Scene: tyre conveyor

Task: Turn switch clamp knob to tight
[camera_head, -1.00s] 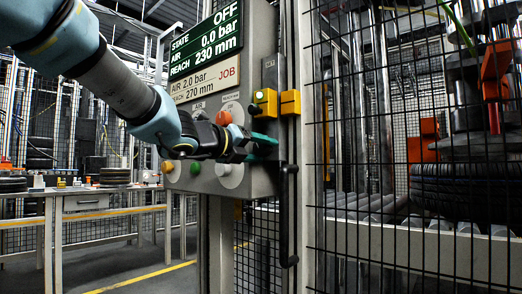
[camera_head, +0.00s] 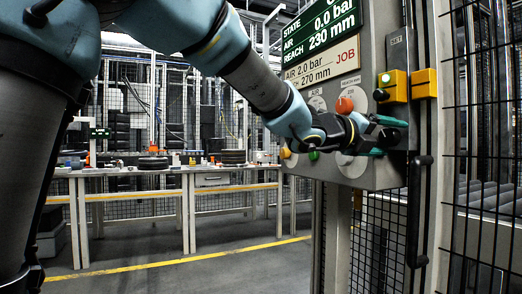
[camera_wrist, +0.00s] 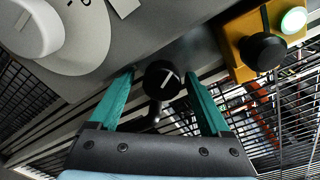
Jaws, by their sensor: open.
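A round black knob (camera_wrist: 165,80) with a white line across its face is in the wrist view. My gripper (camera_wrist: 160,75) is open, with one teal finger on each side of the knob and visible gaps between. The line is tilted a little from upright. No tight or loose label is readable. In the head view my gripper (camera_head: 391,137) is at the right part of the grey control panel (camera_head: 372,178), and the black knob between its fingers cannot be made out there.
An orange-red knob (camera_head: 345,105) is on the panel above my gripper. A large white knob (camera_wrist: 32,27) is at upper left in the wrist view. A yellow block (camera_head: 393,86) with a green light is close above. A black door handle (camera_head: 416,215) hangs below right. Workbenches (camera_head: 150,200) stand behind.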

